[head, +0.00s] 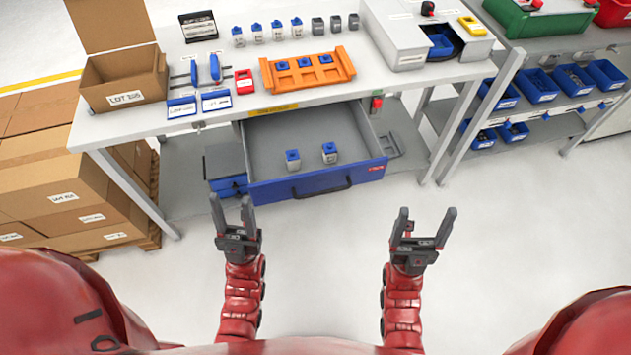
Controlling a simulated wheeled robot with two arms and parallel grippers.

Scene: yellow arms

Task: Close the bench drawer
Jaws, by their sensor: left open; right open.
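The bench drawer (270,188) is pulled out from under the white bench top. It has a blue front with a dark handle (321,189) and a grey inside. Two small grey-and-blue parts stand in it, one (293,160) at the middle and one (329,153) to its right. My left gripper (232,206) is open and empty, in front of the drawer's left end in the picture. My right gripper (427,224) is open and empty, below and to the right of the drawer's right end. Neither gripper appears to touch the drawer.
The bench top (200,135) carries an open cardboard box (124,85), an orange fixture (307,70), tools, several small parts and a white machine (405,40). Stacked cartons (60,190) stand at left. A shelf rack with blue bins (537,86) stands at right. The floor before the drawer is clear.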

